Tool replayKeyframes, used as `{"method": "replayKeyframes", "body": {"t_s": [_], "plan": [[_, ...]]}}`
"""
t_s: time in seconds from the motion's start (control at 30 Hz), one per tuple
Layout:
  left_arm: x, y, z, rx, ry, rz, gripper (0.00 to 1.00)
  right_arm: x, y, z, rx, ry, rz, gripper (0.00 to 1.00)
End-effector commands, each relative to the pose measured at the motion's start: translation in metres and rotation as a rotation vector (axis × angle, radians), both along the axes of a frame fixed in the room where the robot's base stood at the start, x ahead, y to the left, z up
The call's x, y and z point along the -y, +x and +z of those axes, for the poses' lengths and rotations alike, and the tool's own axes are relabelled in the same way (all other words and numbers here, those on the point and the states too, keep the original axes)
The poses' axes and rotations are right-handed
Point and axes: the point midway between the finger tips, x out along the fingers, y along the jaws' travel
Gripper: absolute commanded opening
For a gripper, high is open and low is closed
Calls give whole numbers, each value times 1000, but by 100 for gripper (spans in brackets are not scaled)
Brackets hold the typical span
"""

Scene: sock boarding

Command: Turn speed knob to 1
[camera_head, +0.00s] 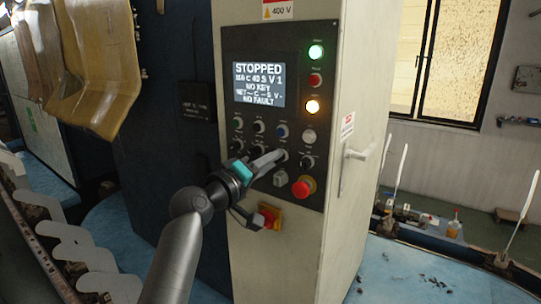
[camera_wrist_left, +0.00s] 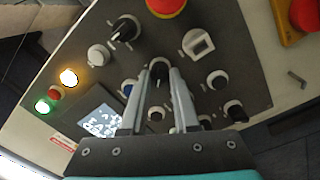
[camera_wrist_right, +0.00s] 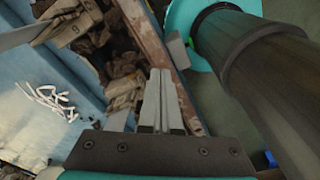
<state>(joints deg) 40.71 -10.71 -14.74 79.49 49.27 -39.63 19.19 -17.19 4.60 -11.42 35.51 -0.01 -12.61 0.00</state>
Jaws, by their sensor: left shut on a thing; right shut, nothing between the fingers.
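The control panel (camera_head: 275,60) on the pale cabinet carries a lit screen (camera_head: 259,84) reading STOPPED, with rows of small knobs below it. My left gripper (camera_head: 280,155) is at a knob in the lower row, right of the middle. In the left wrist view its fingertips (camera_wrist_left: 161,72) are shut on that dark knob (camera_wrist_left: 158,66), which they partly hide. The knob labels are too small to read, so I cannot tell its setting or confirm it is the speed knob. My right gripper (camera_wrist_right: 160,75) is shut and empty, seen only in the right wrist view.
A red emergency button (camera_head: 303,187) sits just below right of my left gripper, and a red-yellow switch (camera_head: 268,216) lower down. Another black knob (camera_head: 307,162) is close on the right. Debris (camera_wrist_right: 125,85) and a wooden edge (camera_wrist_right: 150,40) lie near my right gripper.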

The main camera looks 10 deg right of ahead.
Motion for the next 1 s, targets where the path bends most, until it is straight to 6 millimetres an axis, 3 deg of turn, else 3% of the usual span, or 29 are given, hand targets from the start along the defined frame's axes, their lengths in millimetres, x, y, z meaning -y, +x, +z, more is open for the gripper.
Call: {"method": "replayKeyframes", "body": {"t_s": [0.6,0.63,0.9,1.0], "plan": [[0,0,0,-37,-37,0,0,0,0,4,0,1,0,0],[0,0,0,-37,-37,0,30,0,0,4,0,1,0,0],[0,0,0,-35,-35,0,59,-1,0,4,0,1,0,0],[0,0,0,-35,-35,0,59,-1,0,4,0,1,0,0]]}}
